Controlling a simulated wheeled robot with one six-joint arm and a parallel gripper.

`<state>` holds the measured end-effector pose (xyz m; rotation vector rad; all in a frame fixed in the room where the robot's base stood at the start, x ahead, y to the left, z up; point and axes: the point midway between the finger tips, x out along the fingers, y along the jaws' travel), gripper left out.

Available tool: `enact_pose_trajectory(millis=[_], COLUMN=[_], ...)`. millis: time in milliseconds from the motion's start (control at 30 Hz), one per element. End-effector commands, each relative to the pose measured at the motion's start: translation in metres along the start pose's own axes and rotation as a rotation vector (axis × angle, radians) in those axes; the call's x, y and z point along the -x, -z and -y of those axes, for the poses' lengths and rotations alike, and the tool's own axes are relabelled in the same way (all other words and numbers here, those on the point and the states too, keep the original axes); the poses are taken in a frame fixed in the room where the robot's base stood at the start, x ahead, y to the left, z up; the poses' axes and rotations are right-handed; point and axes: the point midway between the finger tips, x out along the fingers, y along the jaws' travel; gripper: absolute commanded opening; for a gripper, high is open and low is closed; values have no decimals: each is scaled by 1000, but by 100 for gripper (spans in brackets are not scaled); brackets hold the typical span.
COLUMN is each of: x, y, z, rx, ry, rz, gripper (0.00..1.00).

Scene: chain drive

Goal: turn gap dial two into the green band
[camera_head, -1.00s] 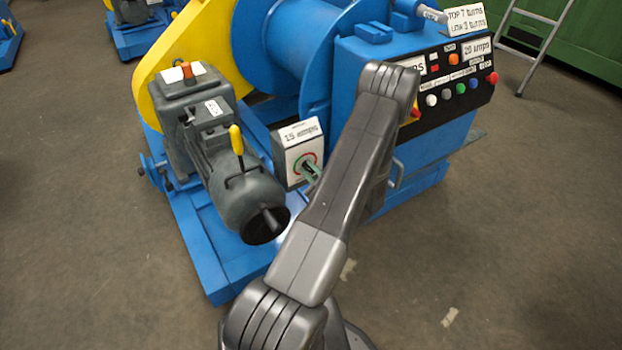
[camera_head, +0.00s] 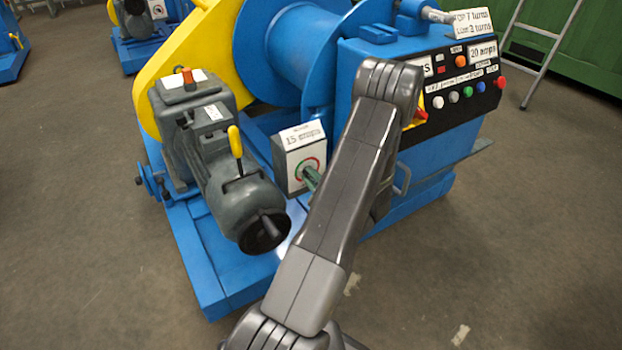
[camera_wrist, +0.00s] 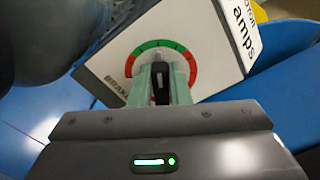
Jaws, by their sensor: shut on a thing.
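A dial (camera_wrist: 160,47) with a green and red band sits on the white face of a small box, which also shows in the head view (camera_head: 300,142). My gripper (camera_wrist: 161,85) has its pale green fingers on either side of the dial's black knob (camera_wrist: 160,82) and is shut on it. The knob's far end faces the green part of the band; no separate pointer mark is clear. The name "gap dial two" cannot be read.
A grey motor (camera_head: 230,190) with a yellow-handled lever (camera_head: 235,142) stands just left of the dial box. A blue drum (camera_head: 300,50) is behind. A button panel (camera_head: 465,85) is at the right, partly behind my arm. Open floor (camera_head: 520,250) lies at the right front.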

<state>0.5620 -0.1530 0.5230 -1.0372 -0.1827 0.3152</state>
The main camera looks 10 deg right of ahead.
Motion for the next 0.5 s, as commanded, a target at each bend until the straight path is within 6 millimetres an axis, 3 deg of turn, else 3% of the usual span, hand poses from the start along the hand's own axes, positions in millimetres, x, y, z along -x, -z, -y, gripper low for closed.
enact_pose_trajectory(millis=[200, 233, 300, 500], x=[0, 0, 0, 0], y=[0, 0, 0, 0], z=[-1, -1, -1, 0], rx=[-2, -2, -2, -2], ry=[-2, -2, -2, -1], rz=[0, 0, 0, 0], gripper=[0, 22, 36, 38])
